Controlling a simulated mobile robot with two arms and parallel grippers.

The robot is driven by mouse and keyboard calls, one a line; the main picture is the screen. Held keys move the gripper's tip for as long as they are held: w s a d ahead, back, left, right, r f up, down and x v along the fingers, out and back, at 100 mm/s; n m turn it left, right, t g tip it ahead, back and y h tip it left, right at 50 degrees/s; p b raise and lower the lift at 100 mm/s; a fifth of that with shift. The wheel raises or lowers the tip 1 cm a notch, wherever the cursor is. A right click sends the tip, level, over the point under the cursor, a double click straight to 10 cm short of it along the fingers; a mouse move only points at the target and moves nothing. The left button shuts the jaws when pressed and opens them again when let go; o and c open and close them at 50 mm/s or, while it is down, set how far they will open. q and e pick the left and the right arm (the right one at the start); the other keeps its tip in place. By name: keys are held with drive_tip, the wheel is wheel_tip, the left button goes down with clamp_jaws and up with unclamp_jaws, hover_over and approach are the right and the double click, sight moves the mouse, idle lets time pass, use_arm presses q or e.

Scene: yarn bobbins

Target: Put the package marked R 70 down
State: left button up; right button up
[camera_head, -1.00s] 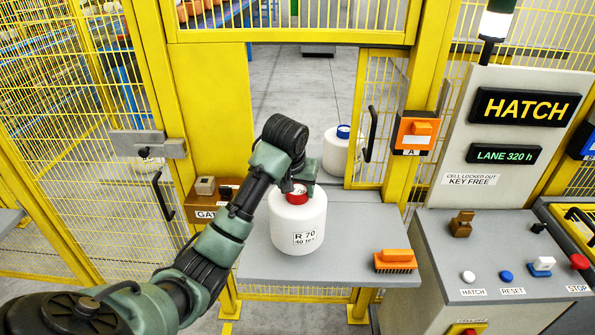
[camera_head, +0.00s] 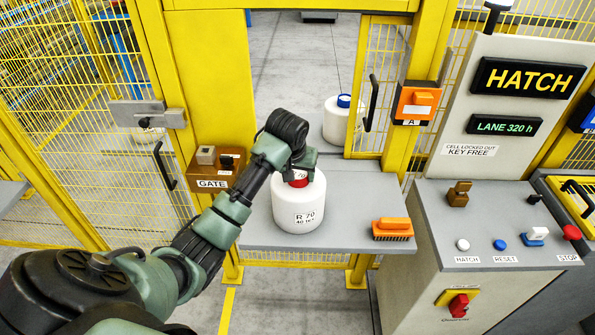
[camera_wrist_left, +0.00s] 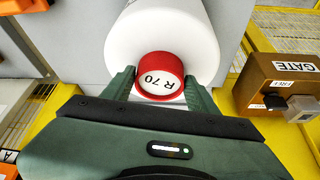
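The package marked R 70 (camera_head: 299,207) is a white bobbin with a red core top, upright over the grey hatch shelf (camera_head: 350,190). Its label faces me. My left gripper (camera_head: 299,173) is at its top. In the left wrist view the gripper's two fingers (camera_wrist_left: 159,76) lie close against both sides of the red core (camera_wrist_left: 160,70), which also reads R 70; the white body (camera_wrist_left: 165,30) is beyond. The bobbin's base is at or just above the shelf; I cannot tell whether it touches. My right gripper is not in view.
An orange brush (camera_head: 392,229) lies at the shelf's right front. A blue-topped white bobbin (camera_head: 338,120) stands beyond the hatch opening. Yellow posts and mesh flank the opening. The GATE box (camera_head: 215,171) is at left, the button console (camera_head: 500,225) at right. Bare shelf shows right of the bobbin.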

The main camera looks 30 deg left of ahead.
use_arm(q)
drive_tip(key=shift+o, duration=1.2)
drive_tip(key=shift+s+r, duration=0.1)
drive_tip(key=shift+s, duration=0.05)
drive_tip(key=shift+r, duration=0.4)
drive_tip(key=v, duration=1.1)
drive_tip(key=shift+s+r, duration=0.15)
drive_tip(key=shift+r, duration=0.05)
drive_tip(key=shift+d, duration=0.15)
